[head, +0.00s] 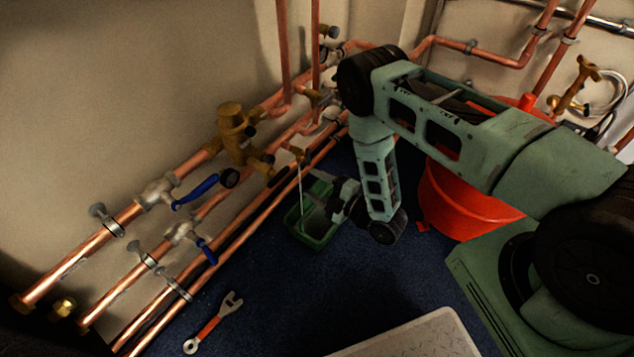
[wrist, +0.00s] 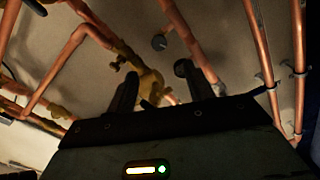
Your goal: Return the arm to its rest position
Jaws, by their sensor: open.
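My arm reaches from the right side of the head view, bent at the elbow, with its forearm hanging down. My gripper (head: 338,198) is at its lower end, small and dark, beside and partly over the green tray (head: 303,232). In the wrist view my gripper (wrist: 160,88) shows two dark fingers spread apart with nothing held between them. A brass fitting (wrist: 150,82) and copper pipes appear beyond the fingers. The arm hides part of the pipework and the red bucket.
Copper pipes with a brass valve (head: 232,130) and blue-handled valves (head: 196,192) run along the left wall. A thin pale stream runs down into the tray. A red-handled wrench (head: 212,322) lies on the blue floor. A red bucket (head: 462,200) stands behind my arm.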

